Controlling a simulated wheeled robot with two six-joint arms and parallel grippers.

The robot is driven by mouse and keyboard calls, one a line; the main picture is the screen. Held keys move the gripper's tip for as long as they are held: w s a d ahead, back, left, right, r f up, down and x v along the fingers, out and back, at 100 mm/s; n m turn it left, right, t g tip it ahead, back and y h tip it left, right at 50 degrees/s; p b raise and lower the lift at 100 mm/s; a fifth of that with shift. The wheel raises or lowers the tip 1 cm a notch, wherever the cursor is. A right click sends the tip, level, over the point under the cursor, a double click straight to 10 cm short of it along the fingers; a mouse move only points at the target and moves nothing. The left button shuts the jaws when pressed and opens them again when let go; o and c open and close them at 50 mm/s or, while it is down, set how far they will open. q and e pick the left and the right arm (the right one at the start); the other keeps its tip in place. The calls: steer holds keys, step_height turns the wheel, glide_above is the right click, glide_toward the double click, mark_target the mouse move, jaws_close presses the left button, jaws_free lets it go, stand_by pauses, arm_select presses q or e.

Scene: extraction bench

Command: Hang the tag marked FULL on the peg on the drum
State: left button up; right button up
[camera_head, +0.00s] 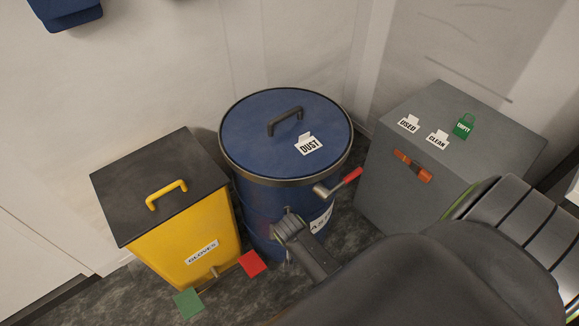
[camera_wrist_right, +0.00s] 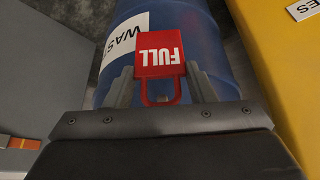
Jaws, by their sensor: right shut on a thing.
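The red tag marked FULL (camera_wrist_right: 160,56) is in the right wrist view, its lettering upside down there. My right gripper (camera_wrist_right: 160,90) is shut on its loop end, and the tag sticks out beyond the fingers. The blue drum (camera_head: 250,205) stands in the middle of the head view; it also fills the background of the wrist view (camera_wrist_right: 205,45). My right gripper (camera_head: 281,222) is in front of the drum's side, left of its white label (camera_head: 321,220). I cannot make out the peg on the drum; the gripper may hide it. My left gripper is not in view.
A yellow bin (camera_head: 185,250) stands left of the drum and a grey cabinet (camera_head: 390,180) right of it. A red-gripped lever (camera_head: 338,183) juts from the drum. A green EMPTY tag (camera_head: 464,127) lies on the cabinet. Red (camera_head: 252,263) and green (camera_head: 188,303) squares show low down.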

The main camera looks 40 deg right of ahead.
steer(key=shift+w+d+f+b, duration=0.1)
steer(key=shift+w+d+b, duration=0.25)
steer(key=shift+w, duration=0.15)
steer(key=shift+w+d+b, duration=0.5)
steer(key=shift+w+b, duration=0.1)
steer(key=shift+w, duration=0.25)
steer(key=shift+w+d+b, duration=0.3)
steer(key=shift+w, duration=0.1)
steer(key=shift+w+d+f, duration=0.2)
steer(key=shift+w+f, duration=0.1)
steer(key=shift+w, duration=0.1)
steer(key=shift+w+f, duration=0.1)
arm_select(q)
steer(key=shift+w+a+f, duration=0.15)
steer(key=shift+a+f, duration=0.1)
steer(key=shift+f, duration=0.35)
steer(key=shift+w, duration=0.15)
